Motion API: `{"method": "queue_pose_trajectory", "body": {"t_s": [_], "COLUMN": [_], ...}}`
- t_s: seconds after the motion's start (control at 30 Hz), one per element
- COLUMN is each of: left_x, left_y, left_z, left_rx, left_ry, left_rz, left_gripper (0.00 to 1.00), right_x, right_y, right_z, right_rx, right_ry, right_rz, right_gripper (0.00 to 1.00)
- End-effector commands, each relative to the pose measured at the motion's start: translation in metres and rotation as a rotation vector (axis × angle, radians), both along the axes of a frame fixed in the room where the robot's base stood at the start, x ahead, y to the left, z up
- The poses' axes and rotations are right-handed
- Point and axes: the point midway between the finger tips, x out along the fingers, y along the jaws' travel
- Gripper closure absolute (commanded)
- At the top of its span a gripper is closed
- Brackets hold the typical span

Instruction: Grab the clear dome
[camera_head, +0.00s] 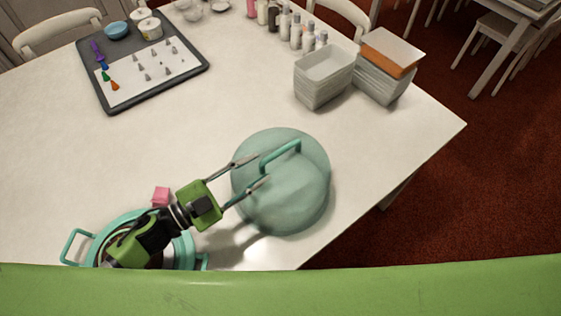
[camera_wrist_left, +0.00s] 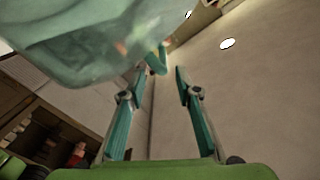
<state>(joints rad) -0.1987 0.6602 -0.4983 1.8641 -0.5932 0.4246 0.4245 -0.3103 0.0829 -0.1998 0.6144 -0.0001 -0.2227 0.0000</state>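The clear dome (camera_head: 290,195), greenish and see-through with a teal handle (camera_head: 281,154) on top, is right of centre near the table's front right edge in the head view. I cannot tell whether its rim touches the table. My left gripper (camera_head: 263,169) reaches it from the left. Its two fingers are apart, one on each side of the handle's near end. In the left wrist view the dome (camera_wrist_left: 90,40) fills the upper left, and the handle (camera_wrist_left: 157,61) shows near the gap between the open fingertips (camera_wrist_left: 160,75). My right gripper is not in view.
A teal-handled round stand (camera_head: 80,245) is partly hidden under my left arm, with a pink block (camera_head: 161,196) beside it. Stacked containers (camera_head: 322,77), bottles (camera_head: 296,32) and a dark tray (camera_head: 195,65) with piping tips stand farther back. The table's middle is clear.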

Motion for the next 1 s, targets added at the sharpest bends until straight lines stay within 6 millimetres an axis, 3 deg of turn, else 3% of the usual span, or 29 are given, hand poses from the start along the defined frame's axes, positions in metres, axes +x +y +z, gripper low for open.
{"method": "queue_pose_trajectory", "body": {"t_s": [0.3,0.6,0.87,0.97,1.0], "left_x": [0.018,0.041,0.042,0.042,0.042], "left_y": [-0.022,-0.052,-0.053,-0.053,-0.053], "left_z": [0.004,0.002,0.001,0.001,0.001], "left_rx": [-0.002,0.0,0.001,0.001,0.001], "left_ry": [0.0,0.0,0.0,0.0,0.0], "left_rz": [0.0,0.001,0.001,0.001,0.001], "left_gripper": [0.7,0.7,0.7,0.96,1.0], "right_x": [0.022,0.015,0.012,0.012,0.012], "right_y": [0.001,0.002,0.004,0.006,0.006], "right_z": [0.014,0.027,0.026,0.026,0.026], "right_rx": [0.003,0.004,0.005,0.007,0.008], "right_ry": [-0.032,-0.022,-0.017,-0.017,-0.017], "right_rz": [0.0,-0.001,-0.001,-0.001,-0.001], "right_gripper": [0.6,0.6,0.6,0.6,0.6]}}
